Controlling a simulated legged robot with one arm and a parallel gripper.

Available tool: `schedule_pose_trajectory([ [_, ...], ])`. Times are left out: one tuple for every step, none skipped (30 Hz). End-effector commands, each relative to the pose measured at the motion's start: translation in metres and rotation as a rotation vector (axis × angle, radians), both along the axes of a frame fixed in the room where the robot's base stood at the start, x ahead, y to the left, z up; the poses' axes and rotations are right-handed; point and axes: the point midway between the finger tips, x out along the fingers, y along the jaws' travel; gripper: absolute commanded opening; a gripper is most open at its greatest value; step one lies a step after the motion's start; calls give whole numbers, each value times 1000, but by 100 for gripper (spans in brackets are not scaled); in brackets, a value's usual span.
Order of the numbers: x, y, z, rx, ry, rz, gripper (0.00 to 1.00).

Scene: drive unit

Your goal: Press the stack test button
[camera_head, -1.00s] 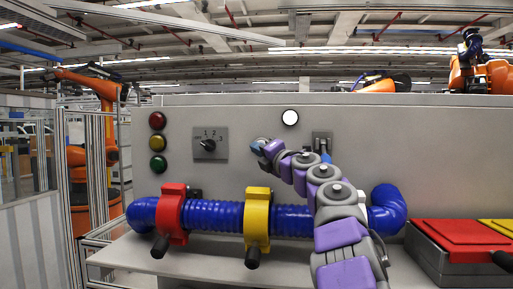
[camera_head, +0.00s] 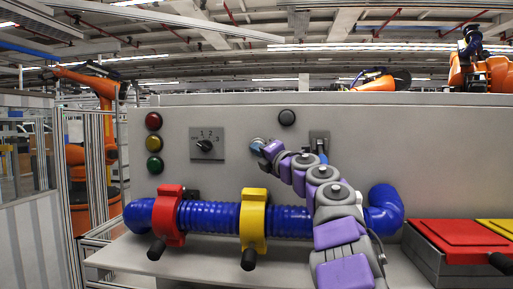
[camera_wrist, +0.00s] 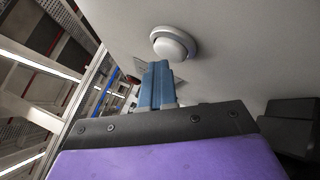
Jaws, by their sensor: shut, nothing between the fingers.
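A round white domed button (camera_wrist: 175,46) in a grey ring sits on the pale panel in the wrist view. My gripper (camera_wrist: 158,65) is shut and empty, its blue fingers side by side. Their tips are right at the button's lower-left edge; I cannot tell whether they touch. In the head view my gripper (camera_head: 258,146) is at the panel, right of the rotary switch, and mostly hides what is behind it. A round lamp (camera_head: 287,117) above and right of it is dark.
Red (camera_head: 153,121), yellow (camera_head: 154,143) and green (camera_head: 155,165) lights and a rotary switch (camera_head: 206,144) are on the left. Below runs a blue hose (camera_head: 210,215) with a red clamp (camera_head: 168,215) and a yellow clamp (camera_head: 253,215). A red-lidded box (camera_head: 459,233) stands right.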

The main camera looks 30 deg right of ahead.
Motion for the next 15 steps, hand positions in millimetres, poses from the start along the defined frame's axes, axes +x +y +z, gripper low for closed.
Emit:
schedule_pose_trajectory([
  [0, 0, 0, 1, 0, -2, 0],
  [0, 0, 0, 1, 0, -2, 0],
  [0, 0, 0, 1, -1, -3, 0],
  [-1, 0, 0, 0, -1, -3, 0],
  [-1, 1, 0, 0, 0, -4, 0],
  [-2, 1, 0, 0, 0, -4, 0],
  [-3, 2, -1, 0, 0, -4, 0],
  [-4, 3, -1, 0, 1, -4, 0],
  [-5, 4, -1, 0, 1, -4, 0],
  [-6, 5, -2, 0, 1, -3, 0],
  [-8, 6, -2, 0, 1, -3, 0],
  [-10, 7, -2, -1, 2, -4, 0],
  [-11, 7, -3, 0, 1, -3, 0],
  [-12, 8, -3, 0, 1, -3, 0],
  [-14, 9, -2, 0, 2, -3, 0],
])
